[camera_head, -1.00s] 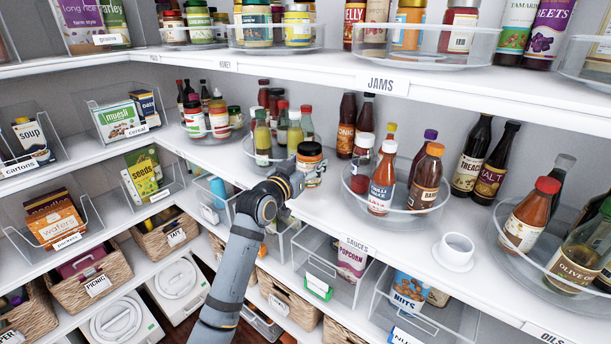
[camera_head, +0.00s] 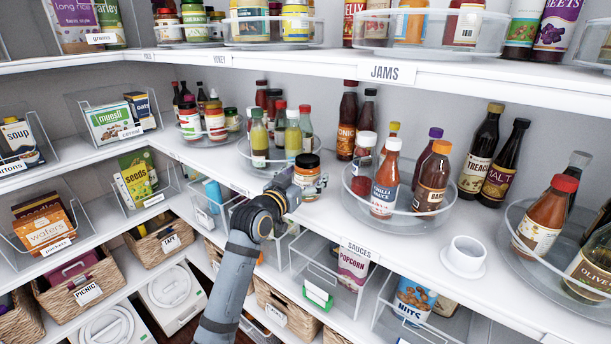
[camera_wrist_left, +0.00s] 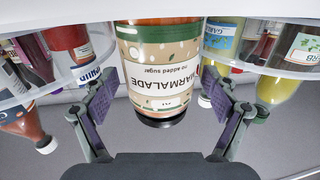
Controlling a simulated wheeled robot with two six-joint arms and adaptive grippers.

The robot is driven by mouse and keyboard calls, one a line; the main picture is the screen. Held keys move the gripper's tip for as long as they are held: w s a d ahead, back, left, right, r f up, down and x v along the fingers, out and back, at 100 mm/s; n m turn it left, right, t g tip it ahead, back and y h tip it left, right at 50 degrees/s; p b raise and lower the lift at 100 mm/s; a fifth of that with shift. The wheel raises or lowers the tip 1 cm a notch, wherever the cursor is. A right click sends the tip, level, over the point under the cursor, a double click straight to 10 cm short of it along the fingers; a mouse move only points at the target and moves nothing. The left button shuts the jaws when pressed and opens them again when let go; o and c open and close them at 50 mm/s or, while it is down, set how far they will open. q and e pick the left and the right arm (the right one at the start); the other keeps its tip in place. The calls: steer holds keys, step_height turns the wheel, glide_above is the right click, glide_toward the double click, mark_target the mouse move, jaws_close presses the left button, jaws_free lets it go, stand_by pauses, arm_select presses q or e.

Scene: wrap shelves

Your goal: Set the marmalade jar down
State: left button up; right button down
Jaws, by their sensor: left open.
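The marmalade jar (camera_head: 307,174) has a dark lid and a pale label with a green band. It stands upright near the front edge of the middle shelf, between the two turntables of bottles. My left gripper (camera_head: 294,186) reaches it from the front left. In the left wrist view the jar (camera_wrist_left: 158,75) appears upside down between the fingers. The left gripper (camera_wrist_left: 160,92) is open there, with a gap visible on each side of the jar. The jar's base is cut off in that view. My right gripper is not in view.
A turntable of sauces (camera_head: 408,222) stands close to the right of the jar. Green and yellow bottles (camera_head: 276,135) stand close behind it on another turntable. A white cup on a saucer (camera_head: 464,258) is farther right. The upper shelf edge (camera_head: 290,67) runs overhead.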

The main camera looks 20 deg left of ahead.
arm_select(q)
steer(key=b+v, duration=0.1)
steer(key=v, duration=0.1)
steer(key=shift+s+f, duration=0.2)
steer(key=shift+s, duration=0.15)
steer(key=b+v, duration=0.2)
steer(key=v, duration=0.7)
steer(key=shift+s+r, duration=0.15)
steer(key=shift+r, duration=0.1)
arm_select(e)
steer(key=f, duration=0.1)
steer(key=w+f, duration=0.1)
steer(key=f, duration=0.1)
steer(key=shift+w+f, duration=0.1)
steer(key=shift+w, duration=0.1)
